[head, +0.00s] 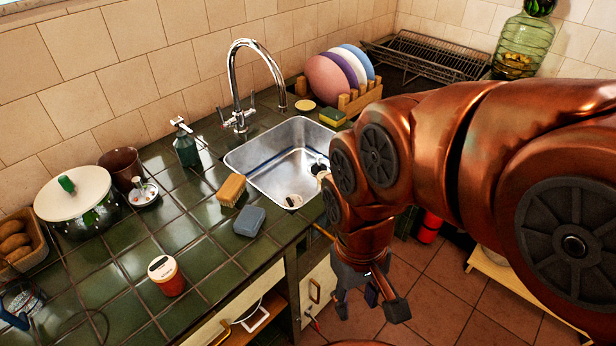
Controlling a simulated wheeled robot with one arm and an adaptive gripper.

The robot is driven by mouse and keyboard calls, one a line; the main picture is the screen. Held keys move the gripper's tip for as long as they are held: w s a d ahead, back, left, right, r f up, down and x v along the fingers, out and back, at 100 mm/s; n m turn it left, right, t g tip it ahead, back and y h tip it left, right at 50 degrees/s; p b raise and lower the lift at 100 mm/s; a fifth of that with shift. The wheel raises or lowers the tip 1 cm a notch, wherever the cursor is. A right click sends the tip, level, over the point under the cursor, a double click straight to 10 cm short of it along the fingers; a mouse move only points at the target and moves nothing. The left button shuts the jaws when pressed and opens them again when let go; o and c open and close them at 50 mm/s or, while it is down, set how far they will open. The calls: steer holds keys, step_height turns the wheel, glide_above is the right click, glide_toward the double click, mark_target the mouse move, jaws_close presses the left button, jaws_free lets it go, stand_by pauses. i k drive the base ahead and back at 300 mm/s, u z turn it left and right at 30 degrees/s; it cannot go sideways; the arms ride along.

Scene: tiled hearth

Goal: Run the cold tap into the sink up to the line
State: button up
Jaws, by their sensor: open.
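The steel sink (252,155) is set in the green tiled counter. A dark blue line (270,161) runs along its inner far wall. I see no clear water surface in it. The chrome tap (233,70) stands behind the sink, its curved spout over the basin. Its small handles (238,121) are at the base; I cannot tell which is cold, and no stream shows. My gripper (370,308) is open and empty, low in front of the counter, right of the cupboard and well away from the tap.
A soap bottle (186,150) stands left of the tap. Plates in a wooden rack (360,98) and a sponge (332,116) are behind right. My arm hides the sink's right side.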

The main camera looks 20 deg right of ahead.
mark_target(252, 110)
steer(key=z, duration=0.5)
steer(key=i, duration=0.55)
steer(key=u, duration=3.45)
steer(key=k, duration=1.35)
steer(key=z, duration=2.05)
steer(key=i, duration=0.5)
steer(key=z, duration=0.1)
